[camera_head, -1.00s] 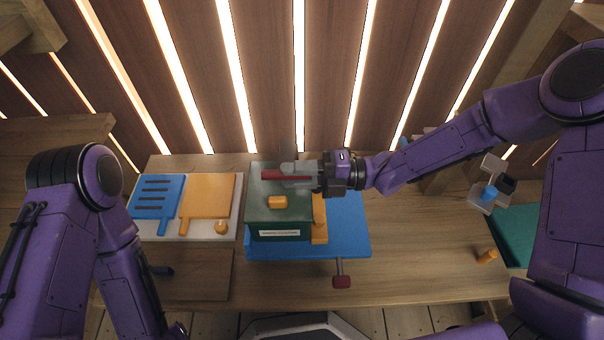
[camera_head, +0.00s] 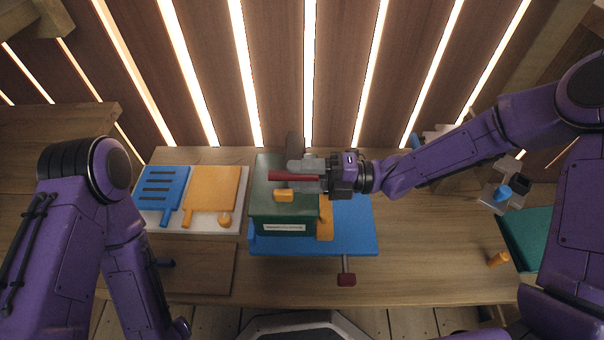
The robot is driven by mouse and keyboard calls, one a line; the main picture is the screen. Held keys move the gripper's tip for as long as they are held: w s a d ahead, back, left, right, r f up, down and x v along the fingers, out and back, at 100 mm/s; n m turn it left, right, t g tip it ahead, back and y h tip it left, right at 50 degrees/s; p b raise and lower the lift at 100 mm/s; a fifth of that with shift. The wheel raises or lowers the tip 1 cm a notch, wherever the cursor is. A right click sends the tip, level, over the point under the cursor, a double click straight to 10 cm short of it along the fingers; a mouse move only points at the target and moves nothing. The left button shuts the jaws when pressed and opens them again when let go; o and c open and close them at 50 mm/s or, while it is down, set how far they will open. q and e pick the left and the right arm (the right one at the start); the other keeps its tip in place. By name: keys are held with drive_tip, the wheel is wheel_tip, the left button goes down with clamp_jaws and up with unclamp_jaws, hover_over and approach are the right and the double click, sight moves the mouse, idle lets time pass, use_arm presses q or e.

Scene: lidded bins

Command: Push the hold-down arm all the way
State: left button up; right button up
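The green lidded bin (camera_head: 262,207) stands on a blue base plate (camera_head: 358,232), with a small yellow block (camera_head: 284,195) on its lid. The red hold-down arm (camera_head: 285,175) lies across the far part of the lid, near an upright grey post (camera_head: 295,146). My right gripper (camera_head: 307,176) reaches in from the right above the bin. Its grey fingers lie on either side of the red arm and look closed on it. Whether the arm touches the lid is hard to tell.
A white tray (camera_head: 239,205) with a blue slotted paddle (camera_head: 158,190) and an orange paddle (camera_head: 213,188) lies left of the bin. A red-ended handle (camera_head: 346,279) sticks out in front. An orange peg (camera_head: 497,259) stands right. Table between is clear.

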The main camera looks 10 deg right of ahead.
drive_tip(key=shift+d+r, duration=0.1)
drive_tip(key=shift+d, duration=0.25)
drive_tip(key=s+d+p, duration=0.1)
drive_tip(key=d+p, duration=0.1)
drive_tip(key=d, duration=0.7)
drive_tip(key=shift+s+d, duration=0.15)
drive_tip(key=shift+d, duration=0.25)
